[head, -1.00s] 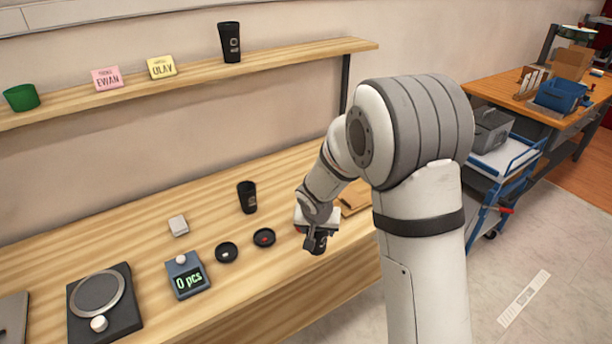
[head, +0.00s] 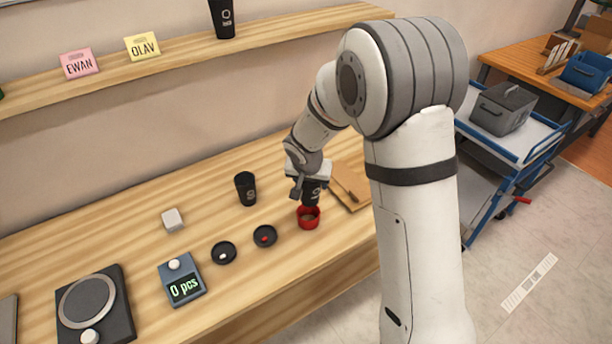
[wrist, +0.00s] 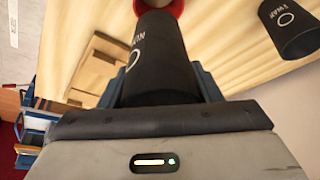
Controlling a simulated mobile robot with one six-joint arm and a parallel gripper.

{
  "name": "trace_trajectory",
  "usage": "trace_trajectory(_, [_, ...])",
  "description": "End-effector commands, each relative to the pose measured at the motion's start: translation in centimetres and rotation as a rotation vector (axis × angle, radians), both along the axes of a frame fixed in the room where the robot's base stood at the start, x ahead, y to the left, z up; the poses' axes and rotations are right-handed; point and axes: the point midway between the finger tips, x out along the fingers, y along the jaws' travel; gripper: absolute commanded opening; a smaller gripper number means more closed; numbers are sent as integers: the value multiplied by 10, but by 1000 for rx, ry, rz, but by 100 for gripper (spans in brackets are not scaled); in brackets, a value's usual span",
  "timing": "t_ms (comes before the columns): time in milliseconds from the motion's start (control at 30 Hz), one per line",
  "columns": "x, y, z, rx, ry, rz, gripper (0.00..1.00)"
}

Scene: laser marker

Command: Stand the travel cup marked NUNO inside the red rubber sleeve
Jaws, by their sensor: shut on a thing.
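My gripper (head: 306,184) is shut on a black travel cup (head: 312,193). In the wrist view the cup (wrist: 158,62) fills the space between the fingers (wrist: 163,88), and its side reads NUNO. The red rubber sleeve (head: 308,218) stands on the wooden bench just below and in front of the cup in the head view. Its open top shows, and the cup's lower end looks close above its back rim. In the wrist view the sleeve (wrist: 172,6) shows past the cup's far end, partly hidden. I cannot tell whether they touch.
Another black cup (head: 245,189) stands on the bench to the left; its lettering shows in the wrist view (wrist: 288,30). Two small dark dishes (head: 265,236) lie left of the sleeve. A brown board (head: 350,186) lies to the right. A shelf (head: 190,48) runs above.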

Motion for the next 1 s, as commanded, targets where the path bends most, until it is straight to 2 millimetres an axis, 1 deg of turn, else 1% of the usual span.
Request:
trace_trajectory(200, [-2, 5, -16, -2, 1, 12, 49])
trace_trajectory(500, [-2, 8, -47, 1, -1, 17, 49])
trace_trajectory(600, [-2, 8, -54, 0, -1, 17, 49])
trace_trajectory(767, [-2, 9, -59, 0, 0, 18, 49])
trace_trajectory(1000, [-3, 9, -59, 0, 0, 18, 49])
